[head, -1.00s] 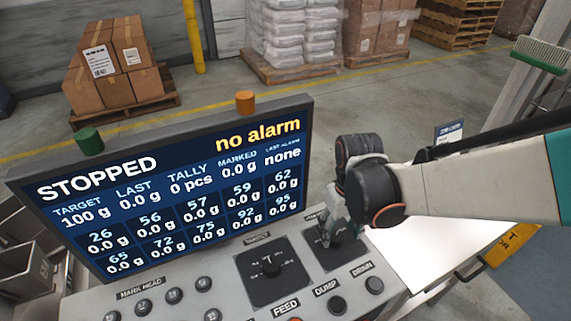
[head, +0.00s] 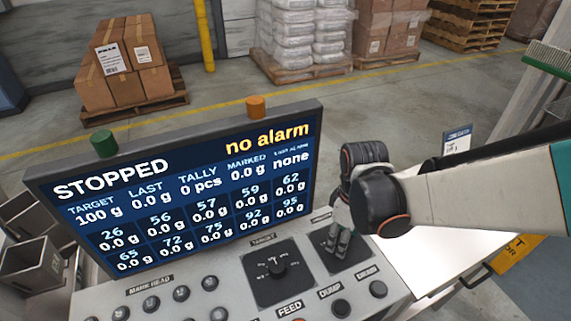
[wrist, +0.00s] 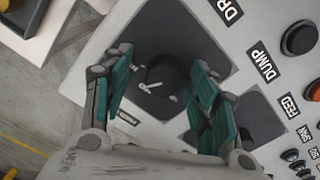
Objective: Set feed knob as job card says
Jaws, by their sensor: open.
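A black rotary knob (wrist: 165,72) with a pale pointer sits on a dark square plate on the grey control panel. My gripper (wrist: 161,70) is open, with its green-padded fingers on either side of this knob; I cannot tell whether they touch it. In the head view my gripper (head: 339,241) is over the right-hand dial plate (head: 358,252) and hides most of its knob. That plate's label is too small to read. A white card with a blue header (head: 457,140), possibly the job card, stands behind my arm; its text is unreadable.
Left of my gripper is another knob, labelled TARGET (head: 277,268). FEED, DUMP (head: 341,308) and DRAIN (head: 378,289) buttons lie in front. The screen (head: 180,190) reads STOPPED and no alarm. A white tabletop (head: 440,250) is to the right.

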